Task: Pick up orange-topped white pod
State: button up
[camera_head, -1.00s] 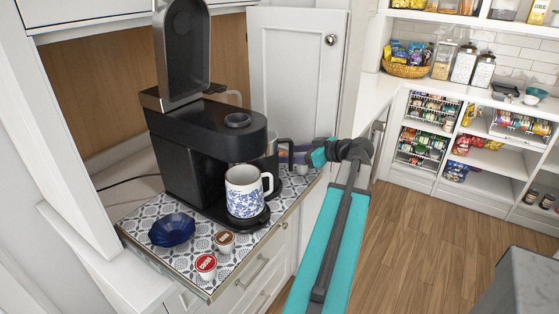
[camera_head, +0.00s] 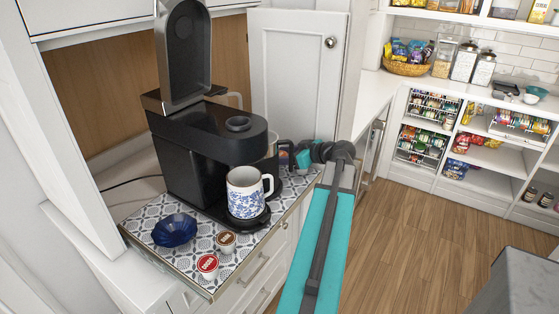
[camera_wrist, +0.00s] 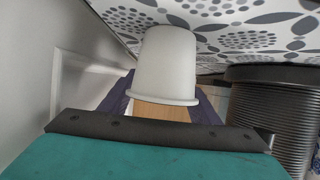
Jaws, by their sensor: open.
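A white pod (camera_wrist: 165,62) shows large in the middle of the wrist view, which looks upside down, with its wide rim toward the bottom. Its top face is turned away, so I cannot see an orange lid. It is on the patterned mat (camera_wrist: 215,12). My gripper (camera_wrist: 165,105) is open, with dark purple fingers on either side of the pod. I cannot tell whether they touch it. In the head view my gripper (camera_head: 288,155) is at the mat's far right end, behind the mug, and partly hidden by my wrist. A small white part of the pod (camera_head: 302,171) shows there.
A black coffee machine (camera_head: 205,150) with its lid up stands on the mat. A blue-and-white mug (camera_head: 246,194) is at its front. A dark blue bowl (camera_head: 174,230), a brown-topped pod (camera_head: 226,241) and a red-topped pod (camera_head: 208,265) are nearer. A black ribbed cylinder (camera_wrist: 268,115) is close beside the pod.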

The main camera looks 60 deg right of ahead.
jog(key=c, duration=1)
jog(key=shift+r, duration=0.1)
